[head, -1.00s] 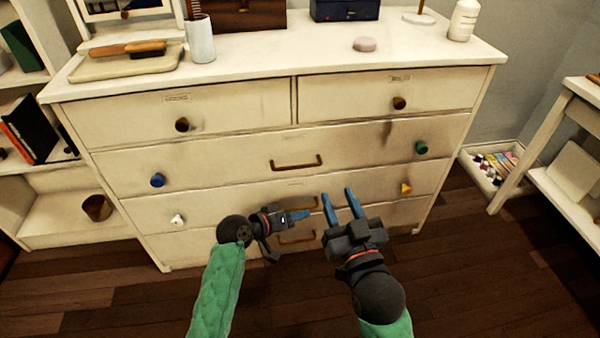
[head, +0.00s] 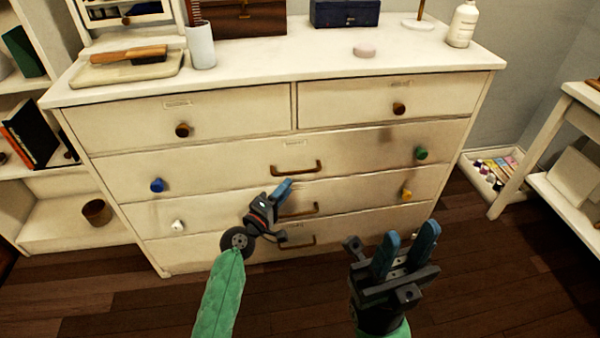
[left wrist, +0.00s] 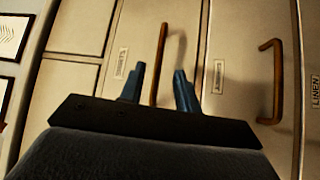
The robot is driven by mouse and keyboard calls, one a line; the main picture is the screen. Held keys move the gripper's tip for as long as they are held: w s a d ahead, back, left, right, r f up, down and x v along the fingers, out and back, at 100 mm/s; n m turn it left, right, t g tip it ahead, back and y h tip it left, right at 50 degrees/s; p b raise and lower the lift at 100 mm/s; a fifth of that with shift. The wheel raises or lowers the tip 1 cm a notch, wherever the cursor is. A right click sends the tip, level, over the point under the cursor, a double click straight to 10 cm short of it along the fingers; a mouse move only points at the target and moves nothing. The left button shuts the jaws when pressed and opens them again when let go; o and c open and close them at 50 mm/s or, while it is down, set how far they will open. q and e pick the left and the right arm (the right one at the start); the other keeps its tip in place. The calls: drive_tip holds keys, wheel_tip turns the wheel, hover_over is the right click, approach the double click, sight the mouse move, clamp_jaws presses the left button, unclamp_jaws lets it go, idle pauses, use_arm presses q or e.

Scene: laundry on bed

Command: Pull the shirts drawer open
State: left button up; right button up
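The white dresser (head: 215,155) has two small top drawers and several wide drawers below with brown bar handles. The label texts are too small to read in the head view. My left gripper (head: 286,187) is open in front of the upper wide drawers. In the left wrist view its two fingers (left wrist: 160,88) lie either side of the upper wide drawer's handle (left wrist: 161,55); contact cannot be told. The second wide drawer's handle (left wrist: 272,82) is to the right, with a label reading LINEN beyond it. My right gripper (head: 406,245) is open and empty, low at the right. All drawers look shut.
Coloured knobs, blue (head: 157,185), green (head: 421,153), yellow (head: 406,195) and white (head: 178,225), stick out from the drawer fronts. A side table (head: 575,100) stands at the right, shelves (head: 40,180) at the left. Floor (head: 500,270) in front is clear.

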sight(300, 171)
use_arm(q)
drive_tip(key=shift+x, duration=3.85)
clamp_jaws()
